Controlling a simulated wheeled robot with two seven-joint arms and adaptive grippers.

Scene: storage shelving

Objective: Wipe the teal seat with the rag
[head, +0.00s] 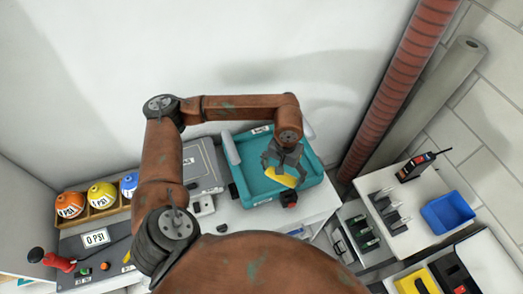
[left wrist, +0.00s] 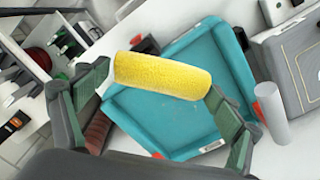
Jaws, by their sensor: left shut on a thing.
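The teal seat (head: 248,160) lies on the white surface against the back wall, in the middle of the head view. It is a shallow square with raised edges, and it fills much of the left wrist view (left wrist: 185,122). The rag (left wrist: 165,76) is yellow and looks like a thick roll. My left gripper (head: 284,168) is shut on the rag, which sits between its fingers over the seat. In the head view the rag (head: 281,179) shows below the fingers. I cannot tell whether the rag touches the seat. My right gripper is not in view.
A grey case (head: 203,170) stands just left of the seat. Orange, yellow and blue round items sit in a wooden holder (head: 103,212) farther left. A small black-and-red object (head: 289,199) is at the seat's front edge. A blue bin (head: 447,212) is at the right.

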